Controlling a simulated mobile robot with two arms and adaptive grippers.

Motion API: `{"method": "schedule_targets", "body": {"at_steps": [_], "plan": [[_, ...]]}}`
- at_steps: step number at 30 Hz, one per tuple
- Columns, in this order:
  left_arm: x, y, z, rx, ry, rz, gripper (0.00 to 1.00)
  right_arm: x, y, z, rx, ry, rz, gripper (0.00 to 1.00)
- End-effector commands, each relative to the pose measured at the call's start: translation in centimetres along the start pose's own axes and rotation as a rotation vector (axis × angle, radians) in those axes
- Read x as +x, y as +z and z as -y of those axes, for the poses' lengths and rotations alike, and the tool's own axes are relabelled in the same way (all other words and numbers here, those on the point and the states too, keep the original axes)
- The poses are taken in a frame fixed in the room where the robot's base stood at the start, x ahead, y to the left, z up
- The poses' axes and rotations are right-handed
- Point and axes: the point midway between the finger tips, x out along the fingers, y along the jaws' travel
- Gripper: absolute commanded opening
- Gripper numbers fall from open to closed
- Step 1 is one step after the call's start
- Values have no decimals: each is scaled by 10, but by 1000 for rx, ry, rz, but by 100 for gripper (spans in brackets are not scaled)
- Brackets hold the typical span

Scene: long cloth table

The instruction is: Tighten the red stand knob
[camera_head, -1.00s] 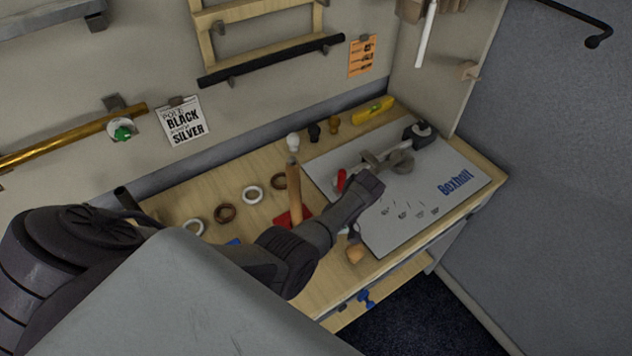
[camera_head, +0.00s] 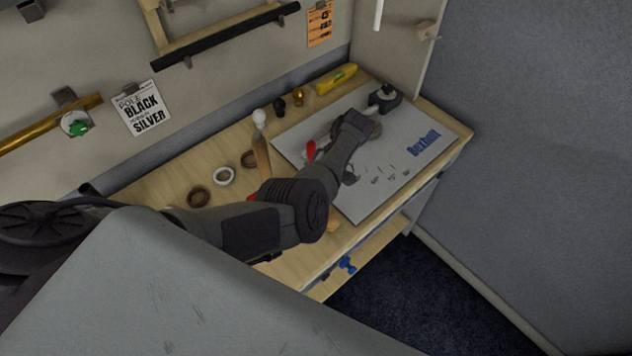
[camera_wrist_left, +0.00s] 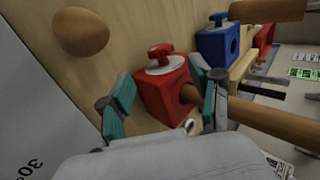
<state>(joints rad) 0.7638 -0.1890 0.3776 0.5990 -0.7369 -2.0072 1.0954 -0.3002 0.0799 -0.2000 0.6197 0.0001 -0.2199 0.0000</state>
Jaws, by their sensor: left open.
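The red stand (camera_wrist_left: 165,90) is a block with a red knob (camera_wrist_left: 160,52) on a pale round plate on its top. A wooden pole (camera_wrist_left: 270,124) runs into its side. My left gripper (camera_wrist_left: 165,98) is open, with teal fingertips apart; the red stand shows beyond and between them, and the knob lies above the line of the tips. I see no contact with the knob. In the head view my left arm hides most of the red stand (camera_head: 254,196), and its fingers are not clear there. My right gripper is out of view.
A blue stand (camera_wrist_left: 217,42) with a blue knob stands beside the red one. A wooden egg-shaped piece (camera_wrist_left: 80,31) lies nearby. In the head view, rings (camera_head: 224,176) and a grey mat (camera_head: 385,195) lie on the bench; a yellow level (camera_head: 337,79) is at the back.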

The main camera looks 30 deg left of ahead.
Motion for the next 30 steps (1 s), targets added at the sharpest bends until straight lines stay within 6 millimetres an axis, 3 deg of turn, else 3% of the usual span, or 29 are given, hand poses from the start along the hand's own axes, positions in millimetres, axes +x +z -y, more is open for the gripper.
{"method": "schedule_targets", "body": {"at_steps": [3, 9, 30], "plan": [[-22, 0, 0, 2, 1, 0, 64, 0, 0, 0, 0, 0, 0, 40], [-37, 0, 0, 1, 0, -1, 64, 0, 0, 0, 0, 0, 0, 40], [-38, 1, 0, 1, 0, 0, 64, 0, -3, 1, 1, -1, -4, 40]]}}
